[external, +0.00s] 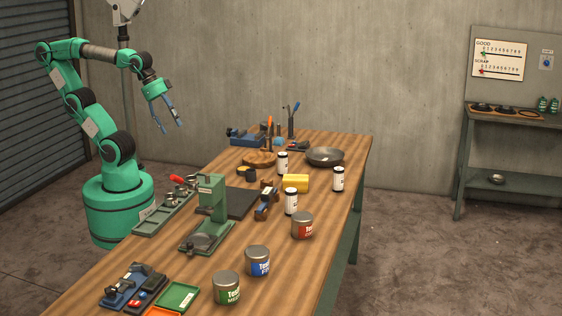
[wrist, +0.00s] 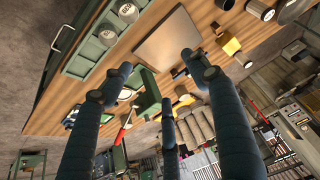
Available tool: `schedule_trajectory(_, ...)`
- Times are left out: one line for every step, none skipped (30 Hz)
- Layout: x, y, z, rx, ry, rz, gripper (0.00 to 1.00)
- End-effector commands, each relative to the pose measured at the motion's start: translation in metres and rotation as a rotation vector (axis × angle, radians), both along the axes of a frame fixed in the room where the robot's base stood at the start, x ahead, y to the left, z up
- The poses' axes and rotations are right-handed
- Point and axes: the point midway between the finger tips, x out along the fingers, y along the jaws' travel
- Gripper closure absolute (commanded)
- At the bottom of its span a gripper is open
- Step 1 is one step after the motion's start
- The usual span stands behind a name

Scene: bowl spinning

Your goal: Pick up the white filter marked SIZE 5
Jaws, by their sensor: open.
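Three white canisters with black tops stand upright on the wooden table: one at the back (external: 282,163), one at the right edge (external: 338,179) and one nearer the middle (external: 291,201). Their markings are too small to read, so I cannot tell which, if any, is the filter marked SIZE 5. My gripper (external: 171,128) is open and empty, raised in the air left of the table's far end, well apart from the canisters. In the wrist view its long blue fingers (wrist: 160,78) spread over a slanted view of the table.
The table (external: 170,250) is crowded. A green press (external: 212,205), a yellow block (external: 296,183), a metal bowl (external: 325,155) and red (external: 302,226), blue (external: 257,261) and green (external: 227,288) labelled tins stand on it. A side bench (external: 515,116) stands at the right wall.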

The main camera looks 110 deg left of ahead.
Motion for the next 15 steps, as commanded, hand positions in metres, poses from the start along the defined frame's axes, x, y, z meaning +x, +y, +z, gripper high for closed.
schedule_trajectory(0.004,0.001,0.003,0.0,0.001,0.001,0.4)
schedule_trajectory(0.006,0.001,0.005,0.0,0.002,0.002,0.4)
schedule_trajectory(0.01,0.001,0.008,0.0,0.004,0.004,0.4)
schedule_trajectory(0.014,0.002,0.01,0.0,0.005,0.004,0.4)
schedule_trajectory(0.018,0.002,0.013,0.0,0.006,0.007,0.4)
schedule_trajectory(0.024,0.003,0.018,0.0,0.007,0.009,0.4)
schedule_trajectory(0.029,0.004,0.021,0.0,0.007,0.01,0.4)
schedule_trajectory(0.035,0.005,0.025,-0.001,0.008,0.012,0.4)
schedule_trajectory(0.043,0.006,0.03,0.0,0.01,0.015,0.4)
schedule_trajectory(0.05,0.007,0.034,-0.001,0.011,0.017,0.4)
schedule_trajectory(0.057,0.008,0.037,-0.001,0.013,0.018,0.4)
schedule_trajectory(0.067,0.01,0.042,0.0,0.015,0.021,0.4)
schedule_trajectory(0.074,0.011,0.046,0.0,0.015,0.024,0.4)
schedule_trajectory(0.082,0.012,0.049,-0.001,0.017,0.027,0.4)
schedule_trajectory(0.092,0.014,0.054,0.0,0.018,0.03,0.4)
